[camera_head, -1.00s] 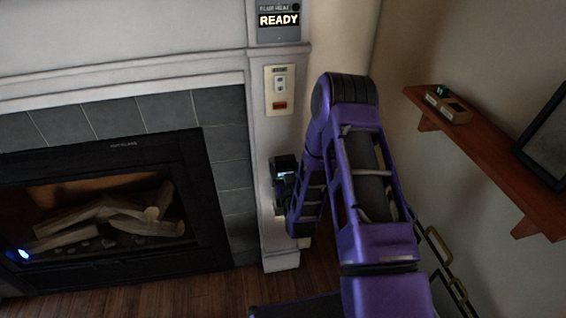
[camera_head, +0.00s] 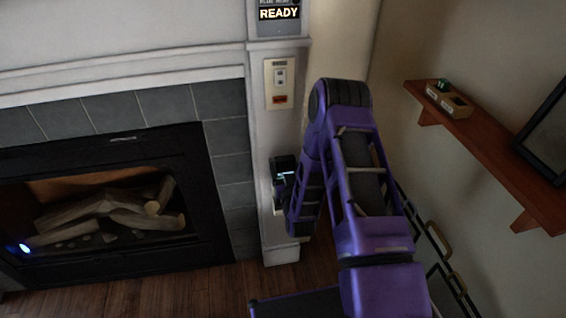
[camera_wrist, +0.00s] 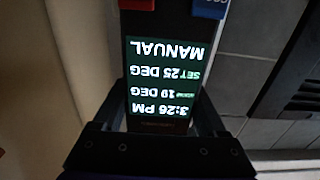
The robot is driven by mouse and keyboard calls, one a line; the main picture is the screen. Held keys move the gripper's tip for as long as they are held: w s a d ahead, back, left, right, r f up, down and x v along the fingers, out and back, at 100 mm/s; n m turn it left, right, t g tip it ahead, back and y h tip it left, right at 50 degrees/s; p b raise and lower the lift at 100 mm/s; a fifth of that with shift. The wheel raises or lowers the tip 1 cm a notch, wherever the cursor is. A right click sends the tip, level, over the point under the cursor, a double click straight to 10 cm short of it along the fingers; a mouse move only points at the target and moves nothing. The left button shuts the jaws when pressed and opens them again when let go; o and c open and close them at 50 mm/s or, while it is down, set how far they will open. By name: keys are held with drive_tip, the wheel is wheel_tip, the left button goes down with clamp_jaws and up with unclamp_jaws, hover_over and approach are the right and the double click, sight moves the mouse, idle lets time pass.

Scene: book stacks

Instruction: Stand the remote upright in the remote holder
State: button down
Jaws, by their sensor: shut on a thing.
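In the head view the remote (camera_head: 284,166) shows as a small dark block with a lit strip, in front of the white fireplace column, with my gripper (camera_head: 285,182) partly hidden by my arm. A small wooden holder (camera_head: 460,105) with compartments sits on the shelf at right; a small green thing is at its far end.
The reddish wooden shelf (camera_head: 490,150) runs along the right wall, with a dark framed panel (camera_head: 548,140) toward its near end. A switch plate (camera_head: 280,82) is on the white column (camera_head: 262,215). The fireplace (camera_head: 100,210) is at left. A dark rack with brass handles (camera_head: 438,237) stands below the shelf.

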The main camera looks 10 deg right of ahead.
drive_tip(key=shift+f, duration=0.85)
unclamp_jaws()
drive_tip(key=shift+f, duration=0.1)
drive_tip(key=shift+s, duration=0.15)
drive_tip(key=s, duration=1.7)
drive_tip(key=shift+s, duration=0.1)
